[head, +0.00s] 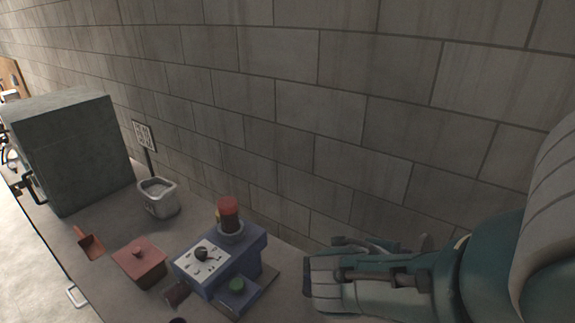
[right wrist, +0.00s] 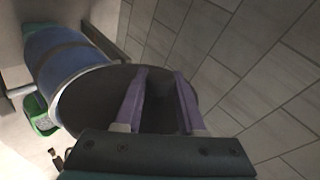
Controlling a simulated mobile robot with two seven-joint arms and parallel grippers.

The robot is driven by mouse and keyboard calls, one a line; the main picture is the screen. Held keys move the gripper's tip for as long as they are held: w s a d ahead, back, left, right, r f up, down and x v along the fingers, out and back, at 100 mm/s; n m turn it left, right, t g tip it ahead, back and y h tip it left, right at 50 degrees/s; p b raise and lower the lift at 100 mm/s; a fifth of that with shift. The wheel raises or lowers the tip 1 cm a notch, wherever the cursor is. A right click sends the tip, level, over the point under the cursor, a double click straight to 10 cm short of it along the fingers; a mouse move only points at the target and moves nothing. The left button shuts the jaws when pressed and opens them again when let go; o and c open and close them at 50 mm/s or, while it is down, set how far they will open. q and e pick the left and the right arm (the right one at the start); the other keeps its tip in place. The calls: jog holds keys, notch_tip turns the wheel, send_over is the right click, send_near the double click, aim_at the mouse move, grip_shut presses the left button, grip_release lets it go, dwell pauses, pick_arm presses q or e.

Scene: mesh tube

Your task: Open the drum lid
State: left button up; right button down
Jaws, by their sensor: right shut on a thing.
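In the right wrist view a blue drum (right wrist: 58,58) with a darker band lies toward the upper left. A dark grey round face with a paler rim, which looks like the drum lid (right wrist: 95,97), is at its near end. My right gripper (right wrist: 160,74) has its two purple fingers over this dark face, shut on part of the lid; the gripped part is hard to make out. Whether the lid is apart from the drum I cannot tell. In the head view my right arm comes in from the right and its fingertips are hidden. My left gripper is not in view.
A green tray (right wrist: 40,118) is beside the drum. In the head view a blue machine (head: 240,258), a reddish lidded box (head: 140,262), a pale bin (head: 158,198) and a dark green cabinet (head: 70,150) stand on the bench. A block wall (head: 330,120) runs behind.

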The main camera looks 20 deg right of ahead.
jog(key=shift+w+f, duration=0.1)
dwell(0.4)
jog(key=c, duration=0.8)
grip_release()
jog(key=o, duration=0.3)
jog(key=shift+a, duration=0.1)
